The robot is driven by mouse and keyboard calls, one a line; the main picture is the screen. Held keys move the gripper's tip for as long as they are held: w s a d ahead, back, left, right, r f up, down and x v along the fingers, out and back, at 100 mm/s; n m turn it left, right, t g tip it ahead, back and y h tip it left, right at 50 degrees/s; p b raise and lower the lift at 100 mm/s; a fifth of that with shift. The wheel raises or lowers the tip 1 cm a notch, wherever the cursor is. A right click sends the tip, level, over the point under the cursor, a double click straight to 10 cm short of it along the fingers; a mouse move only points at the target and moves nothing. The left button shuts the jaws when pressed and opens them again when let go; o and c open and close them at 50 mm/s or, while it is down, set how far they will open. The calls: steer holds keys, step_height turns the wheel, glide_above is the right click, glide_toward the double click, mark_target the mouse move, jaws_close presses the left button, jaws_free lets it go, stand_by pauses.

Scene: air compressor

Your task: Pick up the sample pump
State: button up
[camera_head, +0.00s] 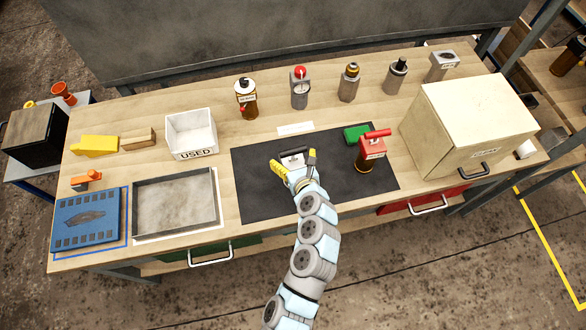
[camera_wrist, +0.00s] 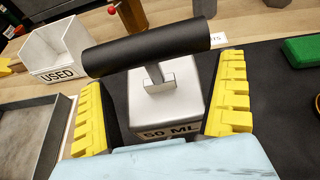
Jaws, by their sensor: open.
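The sample pump appears to be a light grey block-shaped body with a black T-handle (camera_head: 293,152), standing on the black mat (camera_head: 255,202). In the wrist view, the grey body of the pump (camera_wrist: 178,108) carries a "50 ML" label, and its thick black handle crosses above on a thin stem. My gripper (camera_head: 295,166) is at the pump, open, with one yellow ribbed finger on each side of the body. In the wrist view, my gripper (camera_wrist: 160,100) shows gaps between both fingers and the body. My gripper hides the lower part of the pump.
A red-topped can (camera_head: 370,152) and a green block (camera_head: 356,132) are right of the pump. A "USED" bin (camera_head: 190,153) and a grey tray (camera_head: 135,206) are to the left. Several bottles line the back, including an amber one (camera_head: 249,105). A beige box (camera_head: 460,135) stands right.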

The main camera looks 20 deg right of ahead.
steer(key=c, duration=1.2)
steer(key=shift+r, duration=0.1)
